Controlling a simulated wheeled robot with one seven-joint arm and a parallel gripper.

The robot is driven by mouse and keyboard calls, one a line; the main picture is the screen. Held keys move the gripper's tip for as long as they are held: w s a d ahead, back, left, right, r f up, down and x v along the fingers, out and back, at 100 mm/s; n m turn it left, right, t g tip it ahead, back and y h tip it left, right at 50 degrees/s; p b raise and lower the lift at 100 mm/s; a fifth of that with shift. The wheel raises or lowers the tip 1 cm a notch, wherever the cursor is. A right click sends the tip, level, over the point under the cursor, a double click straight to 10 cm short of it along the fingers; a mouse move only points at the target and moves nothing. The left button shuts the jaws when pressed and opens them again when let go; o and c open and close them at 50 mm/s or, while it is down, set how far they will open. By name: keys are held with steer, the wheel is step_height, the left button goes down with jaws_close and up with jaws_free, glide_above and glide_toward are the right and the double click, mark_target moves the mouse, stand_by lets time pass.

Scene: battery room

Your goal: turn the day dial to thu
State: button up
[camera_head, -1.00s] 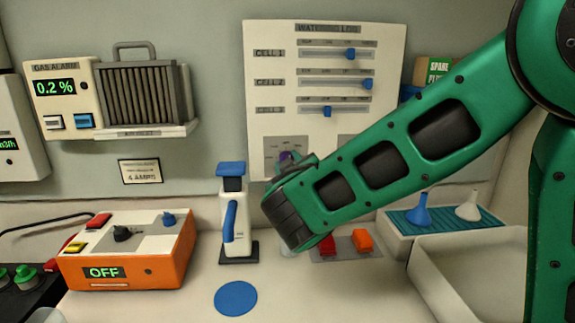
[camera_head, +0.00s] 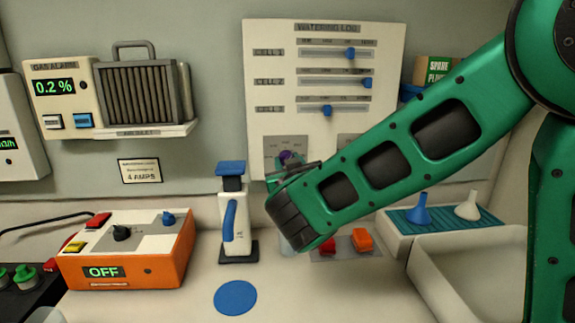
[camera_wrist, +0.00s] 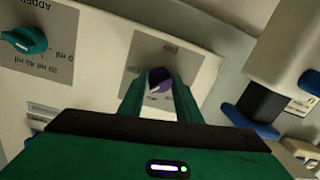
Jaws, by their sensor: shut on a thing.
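The day dial is a purple knob (camera_wrist: 160,80) on a grey plate of the watering log board (camera_head: 390,60). In the wrist view my gripper (camera_wrist: 158,88) has its two green fingers on either side of the purple knob, shut on it. A pale pointer mark shows on the knob. In the head view the purple knob (camera_head: 287,157) shows just above my gripper (camera_head: 293,168), which partly hides the plate. The day words are too small and blurred to read. A teal knob (camera_wrist: 24,40) sits on another plate of the board, to the left in the wrist view.
A white and blue bottle-like device (camera_head: 236,215) stands left of my gripper. An orange box reading OFF (camera_head: 150,265) is further left. Red and orange blocks (camera_head: 362,239) lie below my arm. A tray with two funnels (camera_head: 395,222) is at right. The front counter is mostly clear.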

steer(key=shift+d, duration=0.15)
steer(key=o, duration=1.1)
steer(key=shift+c, duration=0.2)
steer(key=shift+s, duration=0.1)
steer(key=s, duration=1)
steer(key=shift+s+d+r, duration=0.2)
steer(key=shift+d+r, duration=0.1)
